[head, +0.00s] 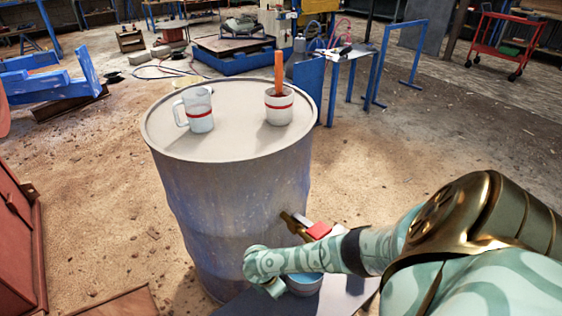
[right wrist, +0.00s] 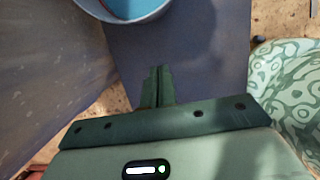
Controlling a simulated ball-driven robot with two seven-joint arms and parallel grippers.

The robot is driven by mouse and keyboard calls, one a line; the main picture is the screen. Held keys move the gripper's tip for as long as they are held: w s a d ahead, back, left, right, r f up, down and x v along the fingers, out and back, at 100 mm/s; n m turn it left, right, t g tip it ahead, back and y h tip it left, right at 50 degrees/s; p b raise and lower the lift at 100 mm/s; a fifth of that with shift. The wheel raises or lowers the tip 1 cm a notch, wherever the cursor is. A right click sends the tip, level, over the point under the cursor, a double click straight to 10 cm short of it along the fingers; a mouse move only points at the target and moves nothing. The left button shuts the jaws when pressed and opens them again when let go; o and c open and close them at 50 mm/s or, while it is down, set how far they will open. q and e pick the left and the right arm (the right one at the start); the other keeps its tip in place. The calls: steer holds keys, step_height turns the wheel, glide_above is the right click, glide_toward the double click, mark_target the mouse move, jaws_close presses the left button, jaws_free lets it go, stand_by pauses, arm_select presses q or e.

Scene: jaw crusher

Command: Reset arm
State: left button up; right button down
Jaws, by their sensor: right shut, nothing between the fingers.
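My right arm (head: 310,258) reaches in from the lower right, low in front of the barrel. My right gripper (head: 275,289) is shut and empty, close beside a bowl-like blue-and-white container (head: 305,284) that my arm partly covers. In the right wrist view the closed fingers (right wrist: 158,72) point over a dark flat surface (right wrist: 190,45), with the container (right wrist: 125,8) beyond them at the top edge. I cannot tell whether they touch it. My left gripper is out of view.
A large metal barrel (head: 225,200) carries a white mug (head: 200,118) and a cup (head: 279,112) holding an orange stick (head: 278,72). A brass tap with a red part (head: 318,231) juts from its side above my forearm. A rust-red cabinet (head: 18,240) stands at left.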

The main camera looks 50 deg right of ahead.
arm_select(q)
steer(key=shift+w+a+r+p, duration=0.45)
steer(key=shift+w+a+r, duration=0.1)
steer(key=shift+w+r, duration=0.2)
arm_select(e)
steer(key=v, duration=0.2)
steer(key=shift+s+a+r, duration=0.1)
steer(key=shift+a+r, duration=0.1)
steer(key=shift+r, duration=0.15)
